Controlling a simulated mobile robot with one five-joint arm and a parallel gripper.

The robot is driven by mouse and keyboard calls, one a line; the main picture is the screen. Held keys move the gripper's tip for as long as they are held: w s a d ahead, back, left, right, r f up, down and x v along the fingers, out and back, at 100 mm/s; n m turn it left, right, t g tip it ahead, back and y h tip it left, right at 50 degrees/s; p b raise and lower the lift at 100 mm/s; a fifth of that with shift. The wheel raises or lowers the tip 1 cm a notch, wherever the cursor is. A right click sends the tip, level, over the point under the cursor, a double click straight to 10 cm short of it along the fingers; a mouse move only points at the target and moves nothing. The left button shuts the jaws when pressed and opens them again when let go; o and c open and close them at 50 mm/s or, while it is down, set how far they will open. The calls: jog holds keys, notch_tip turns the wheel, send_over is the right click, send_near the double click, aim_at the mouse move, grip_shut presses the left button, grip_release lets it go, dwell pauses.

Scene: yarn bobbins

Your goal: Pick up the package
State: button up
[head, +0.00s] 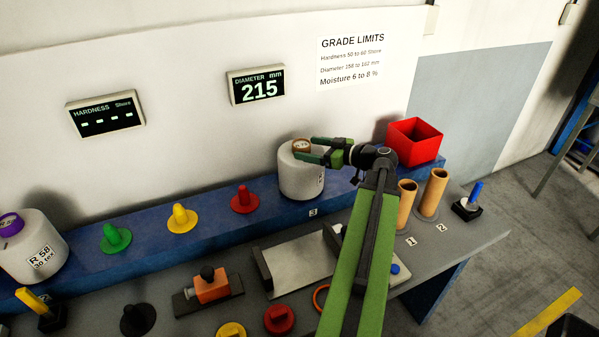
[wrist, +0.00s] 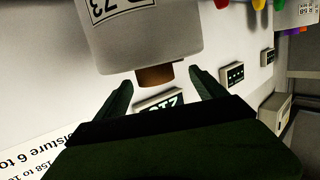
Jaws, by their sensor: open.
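A white yarn package (head: 301,178) with a brown core stands upright on the blue ledge by the "3" mark. In the wrist view the package (wrist: 150,48) appears inverted, with a label ending in 73 and its brown core (wrist: 155,76) projecting. My gripper (head: 306,149) is open at the top of this package. In the wrist view my gripper's fingertips (wrist: 161,80) lie on either side of the core, with gaps visible. A second white package (head: 38,250), labelled R 58 30 tex, with a purple core, stands at far left.
Green (head: 116,238), yellow (head: 182,219) and red (head: 244,200) pegs stand on the ledge (head: 160,250). A red bin (head: 414,142) is right of my gripper. Tan tubes (head: 433,195) stand near the bench's right end. The diameter display (head: 257,86) reads 215; the hardness display (head: 105,113) shows dashes.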

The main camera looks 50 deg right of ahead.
aim_at(294, 143)
jog(key=x, duration=0.4)
jog(key=b+x, duration=0.1)
jog(key=x, duration=0.2)
jog(key=shift+w+d, duration=0.2)
jog(key=shift+d, duration=0.2)
jog(key=shift+r, duration=0.15)
grip_shut()
